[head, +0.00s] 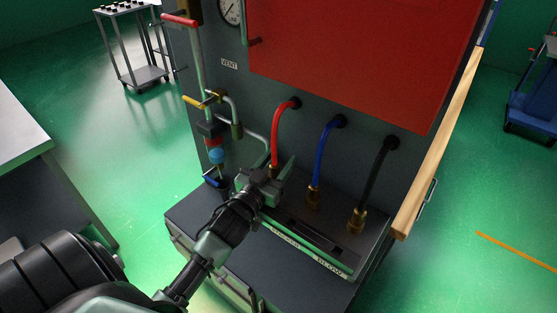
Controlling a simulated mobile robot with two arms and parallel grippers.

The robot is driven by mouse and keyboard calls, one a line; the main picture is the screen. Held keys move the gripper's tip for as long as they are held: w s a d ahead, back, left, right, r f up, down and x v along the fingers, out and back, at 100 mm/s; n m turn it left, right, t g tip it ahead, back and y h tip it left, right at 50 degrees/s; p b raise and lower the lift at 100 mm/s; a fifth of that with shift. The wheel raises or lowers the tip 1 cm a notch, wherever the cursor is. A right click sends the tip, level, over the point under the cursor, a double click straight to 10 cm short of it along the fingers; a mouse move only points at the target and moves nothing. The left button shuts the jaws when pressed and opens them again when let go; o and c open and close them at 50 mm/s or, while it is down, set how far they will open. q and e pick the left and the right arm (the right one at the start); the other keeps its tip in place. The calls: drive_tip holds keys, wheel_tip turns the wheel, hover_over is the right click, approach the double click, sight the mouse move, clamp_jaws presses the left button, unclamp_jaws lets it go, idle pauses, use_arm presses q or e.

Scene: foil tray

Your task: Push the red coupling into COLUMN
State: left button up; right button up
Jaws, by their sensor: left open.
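The red hose (276,132) comes out of the dark panel and curves down to the red coupling, whose brass end (273,171) is mostly hidden behind my left gripper. My left gripper (266,177) is open, its fingers at the height of this coupling. I cannot tell whether they touch it. A label strip (330,264) runs along the front of the dark ledge (325,283); no COLUMN label can be read, and my gripper and wrist cover its left part. My right gripper is not in view.
The blue hose (324,150) and black hose (374,178) hang to the right with brass couplings. Pipes with a yellow-handled valve (200,100) stand on the left. A red panel (350,60) is above. A table (20,125) is at far left.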

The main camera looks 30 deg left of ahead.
sight(279, 172)
use_arm(q)
drive_tip(key=f, duration=0.3)
drive_tip(key=shift+s+d+f+g, duration=0.2)
drive_tip(key=shift+s+f+g, duration=0.1)
drive_tip(key=shift+g, duration=0.1)
drive_tip(key=shift+s+d+f, duration=0.1)
drive_tip(key=shift+s, duration=0.35)
drive_tip(key=shift+t, duration=0.3)
drive_tip(key=s, duration=0.2)
drive_tip(key=s+r+b, duration=0.1)
drive_tip(key=s, duration=0.1)
drive_tip(key=s+r, duration=0.1)
drive_tip(key=s, duration=0.1)
drive_tip(key=shift+s+r+b, duration=0.2)
drive_tip(key=shift+r+b, duration=0.05)
drive_tip(key=shift+b, duration=0.05)
drive_tip(key=shift+r, duration=0.2)
